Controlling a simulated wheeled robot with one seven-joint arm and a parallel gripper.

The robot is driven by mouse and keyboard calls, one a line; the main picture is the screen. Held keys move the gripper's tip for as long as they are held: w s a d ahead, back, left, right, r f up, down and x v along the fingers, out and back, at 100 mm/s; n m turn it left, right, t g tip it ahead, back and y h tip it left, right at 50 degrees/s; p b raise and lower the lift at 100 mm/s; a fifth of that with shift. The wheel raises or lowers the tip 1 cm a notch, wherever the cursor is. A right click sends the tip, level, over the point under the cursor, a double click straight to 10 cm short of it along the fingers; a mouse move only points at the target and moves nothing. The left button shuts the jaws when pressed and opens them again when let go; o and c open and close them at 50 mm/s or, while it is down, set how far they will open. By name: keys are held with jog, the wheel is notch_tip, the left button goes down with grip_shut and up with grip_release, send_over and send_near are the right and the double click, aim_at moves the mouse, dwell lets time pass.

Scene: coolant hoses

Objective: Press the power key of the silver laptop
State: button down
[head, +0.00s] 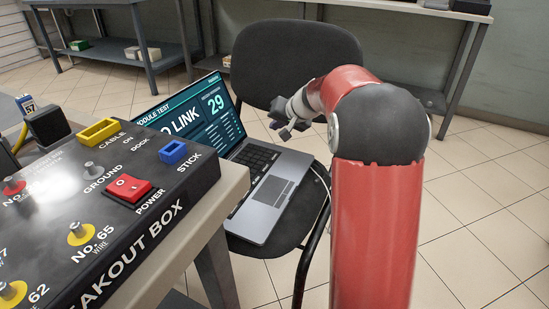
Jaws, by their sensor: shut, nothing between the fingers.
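The silver laptop (272,191) lies open on the seat of a black chair. Its lit screen (195,121) reads "MODULE TEST", "NO LINK" and "29". The dark keyboard (257,158) is partly in view; its left part is hidden behind the breakout box and table. The power key is too small to tell apart. My gripper (279,126) is shut and empty at the end of my red arm. In the picture it sits above the keyboard's upper right corner, in front of the chair's backrest. I cannot tell its height over the keys.
A black breakout box (120,235) with a red POWER switch (128,190) stands on a table at the left, close to the laptop. The chair's backrest (300,55) rises behind my gripper. A cable (320,175) runs along the laptop's right side. Tiled floor is free at the right.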

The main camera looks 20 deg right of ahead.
notch_tip(320, 180, down, 8)
jog(key=b, duration=0.6)
jog(key=shift+f+b, duration=0.25)
jog(key=shift+b, duration=0.1)
dwell(1.4)
jog(key=shift+f, duration=0.4)
jog(key=shift+f, duration=0.3)
dwell(0.7)
jog(key=shift+r, duration=0.75)
jog(key=shift+r+p, duration=1.85)
jog(key=shift+r, duration=0.65)
